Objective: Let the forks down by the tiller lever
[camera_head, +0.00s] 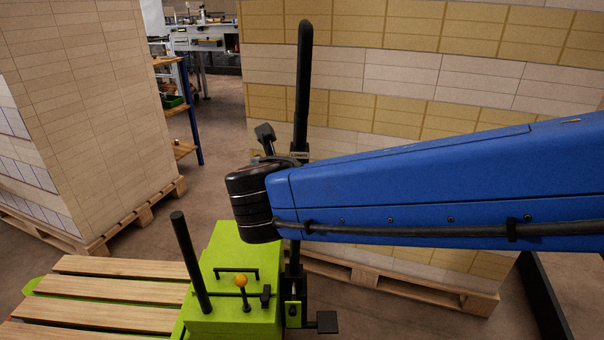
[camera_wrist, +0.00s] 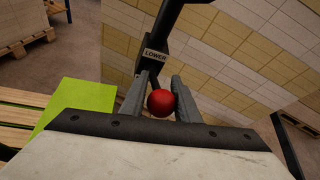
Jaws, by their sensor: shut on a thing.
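The pallet truck has a lime-green body (camera_head: 235,262) and a tall black tiller (camera_head: 303,85). A plate marked LOWER (camera_wrist: 155,54) is on the tiller, and the plate also shows in the head view (camera_head: 299,155). In the wrist view, my gripper (camera_wrist: 160,86) is shut on the tiller lever's red ball knob (camera_wrist: 161,102), with one finger on each side. The lever's rod is mostly hidden. In the head view my own wrist hides the fingers and the knob. The forks are mostly hidden under a slatted wooden pallet (camera_head: 112,290); a green tip (camera_head: 31,286) shows at its left.
A tall ream stack (camera_head: 425,60) stands close behind the tiller, on a pallet (camera_head: 400,283). Another stack (camera_head: 85,105) stands left. Open floor (camera_head: 210,120) lies between them.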

